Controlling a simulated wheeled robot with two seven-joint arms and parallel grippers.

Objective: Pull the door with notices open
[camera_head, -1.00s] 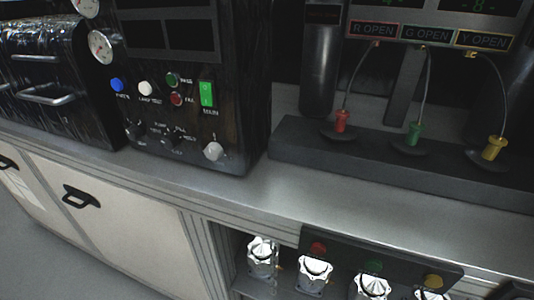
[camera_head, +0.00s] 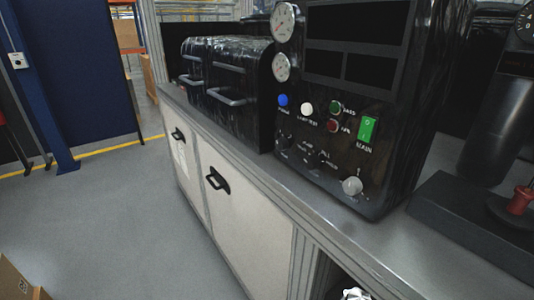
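The cabinet under the bench has two pale doors side by side, both closed. The far left door (camera_head: 190,178) carries white paper sheets, the notices (camera_head: 181,153), and a black handle (camera_head: 178,135) near its top. The nearer plain door (camera_head: 245,225) has its own black handle (camera_head: 216,181). Neither of my grippers shows in the head view.
On the bench top (camera_head: 330,225) stand a black control box (camera_head: 345,120) with gauges and buttons, and black cases (camera_head: 228,85) with metal handles. Open grey floor (camera_head: 125,215) lies left of the cabinet. A blue post (camera_head: 38,90) stands beyond. A cardboard box (camera_head: 15,280) is at lower left.

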